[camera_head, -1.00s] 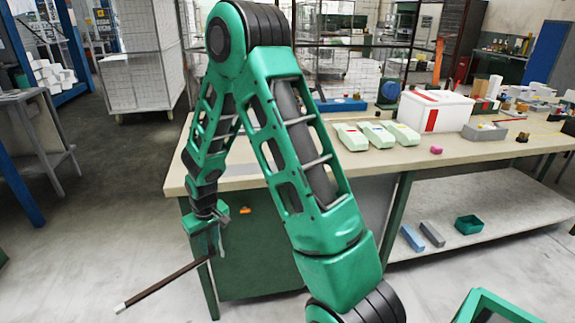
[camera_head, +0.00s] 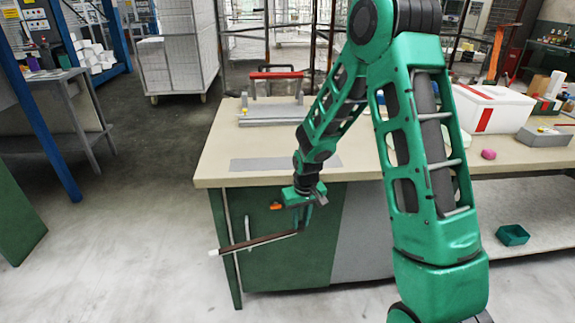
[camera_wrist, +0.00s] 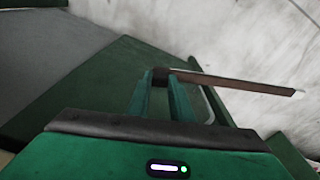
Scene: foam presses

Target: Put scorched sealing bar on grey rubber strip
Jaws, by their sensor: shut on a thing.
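The scorched sealing bar (camera_head: 250,243) is a long, thin dark brown bar with a pale tip at its left end. My gripper (camera_head: 301,230) is shut on it near its right end. The bar hangs in front of the green cabinet, below the tabletop level, sloping slightly down to the left. In the wrist view the bar (camera_wrist: 240,83) reaches right from my fingertips (camera_wrist: 165,85). A flat grey strip (camera_head: 258,164), likely the rubber strip, lies on the tabletop near its front edge, above and behind my gripper. My arm hides part of it.
The bench (camera_head: 215,166) has a sharp front edge above my gripper. A grey press with a red handle (camera_head: 276,75) stands behind the strip. Floor at left is clear.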

